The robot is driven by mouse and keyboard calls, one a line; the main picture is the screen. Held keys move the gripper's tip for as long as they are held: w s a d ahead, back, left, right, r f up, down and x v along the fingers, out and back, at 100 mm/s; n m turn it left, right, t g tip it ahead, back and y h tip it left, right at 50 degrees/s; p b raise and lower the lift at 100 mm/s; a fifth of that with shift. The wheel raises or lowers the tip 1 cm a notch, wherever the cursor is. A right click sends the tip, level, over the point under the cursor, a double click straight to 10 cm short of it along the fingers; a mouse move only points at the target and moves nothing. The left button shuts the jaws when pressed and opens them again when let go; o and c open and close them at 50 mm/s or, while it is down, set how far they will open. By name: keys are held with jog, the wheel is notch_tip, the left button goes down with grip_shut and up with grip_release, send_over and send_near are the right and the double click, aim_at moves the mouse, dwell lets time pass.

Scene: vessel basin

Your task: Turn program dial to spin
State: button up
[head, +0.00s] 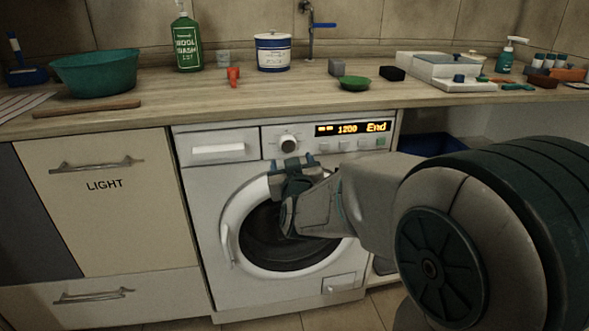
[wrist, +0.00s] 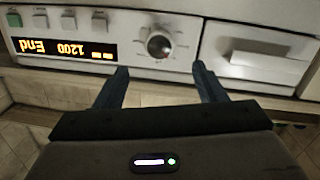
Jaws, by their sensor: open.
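The display (head: 353,128) reads "1200 End". In the wrist view, which is upside down, the dial (wrist: 159,45) shows a dark face with a light rim. My gripper (head: 292,161) is open just below the dial in the head view. In the wrist view its two blue fingertips (wrist: 159,70) point toward the panel on either side of the dial's line, apart from the dial. Which position the dial marks cannot be read.
The detergent drawer (head: 218,149) is left of the dial, and several push buttons (head: 344,145) are right of it. The round door (head: 245,220) is below my gripper. The counter (head: 150,95) above holds a green basin (head: 95,74), a bottle (head: 187,42) and a tub (head: 272,55).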

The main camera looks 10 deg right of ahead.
jog(key=s, duration=0.4)
jog(key=shift+s+a+r, duration=0.2)
jog(key=shift+s, duration=0.1)
jog(key=shift+p, duration=0.35)
